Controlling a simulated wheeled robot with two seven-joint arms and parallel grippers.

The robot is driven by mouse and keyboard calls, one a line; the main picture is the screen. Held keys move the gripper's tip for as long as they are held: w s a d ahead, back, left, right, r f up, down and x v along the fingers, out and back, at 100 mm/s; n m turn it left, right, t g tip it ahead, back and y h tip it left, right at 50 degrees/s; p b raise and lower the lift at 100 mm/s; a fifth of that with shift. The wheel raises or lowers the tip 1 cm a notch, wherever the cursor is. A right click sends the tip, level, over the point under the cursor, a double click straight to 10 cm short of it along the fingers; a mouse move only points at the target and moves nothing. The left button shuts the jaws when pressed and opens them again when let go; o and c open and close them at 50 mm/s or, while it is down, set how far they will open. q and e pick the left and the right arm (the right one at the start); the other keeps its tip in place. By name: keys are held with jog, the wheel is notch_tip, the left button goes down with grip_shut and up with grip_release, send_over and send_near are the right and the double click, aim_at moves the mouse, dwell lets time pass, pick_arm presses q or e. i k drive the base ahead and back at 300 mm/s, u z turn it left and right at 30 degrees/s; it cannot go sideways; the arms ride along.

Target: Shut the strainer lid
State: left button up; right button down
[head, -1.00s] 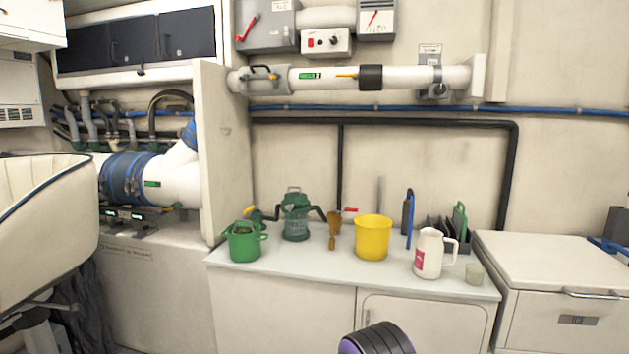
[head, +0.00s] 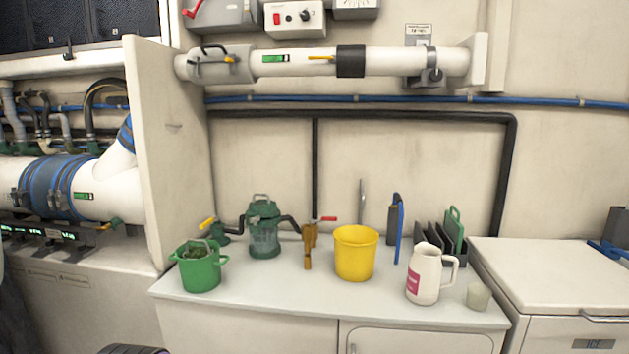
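The strainer (head: 264,238) stands towards the back of the white counter, left of centre. It has a dark green body with a clear, greenish bowl and black hoses on both sides. Its green lid (head: 263,209) with a looped handle sits at the top; whether it is fully seated cannot be told from here. A valve with a yellow handle (head: 208,223) is at its left, and one with a red handle (head: 324,219) at its right. Neither of my grippers is in view.
On the counter (head: 250,307) stand a green bucket (head: 202,274) with dark green contents, a yellow bucket (head: 355,254), a white jug (head: 424,275) and a small cup (head: 478,296). A white ice chest (head: 560,275) is at right. The counter's front middle is clear.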

aim_at(263, 202)
jog(key=i, duration=0.85)
jog(key=u, duration=0.4)
